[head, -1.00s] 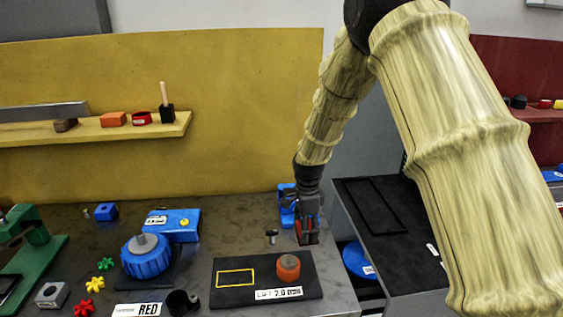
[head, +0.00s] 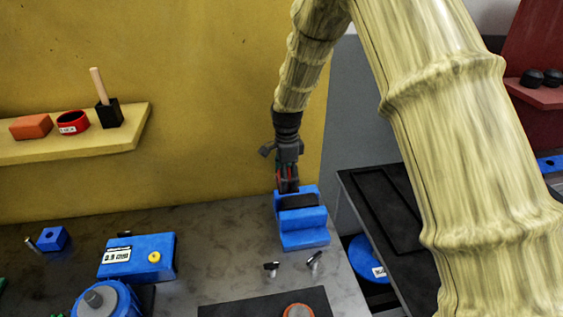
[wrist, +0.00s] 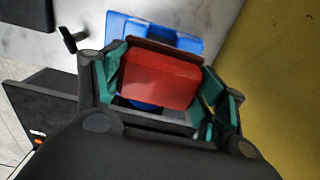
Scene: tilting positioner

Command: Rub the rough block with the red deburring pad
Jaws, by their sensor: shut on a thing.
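The red deburring pad (wrist: 160,80) is held between the green-lined fingers of my gripper (wrist: 165,92) in the wrist view. In the head view my gripper (head: 288,185) points down at the far side of a blue vise (head: 305,239), with a little red showing between its fingers. A dark block (head: 299,201), likely the rough block, sits in the top of the vise. In the wrist view a dark brown edge (wrist: 165,47) lies just beyond the pad, over the blue vise (wrist: 125,24). I cannot tell whether pad and block touch.
A blue box with a yellow knob (head: 138,258) and a blue round part (head: 100,302) are at left. A black plate (head: 235,305) lies in front. The yellow wall (head: 190,130) is close behind my gripper.

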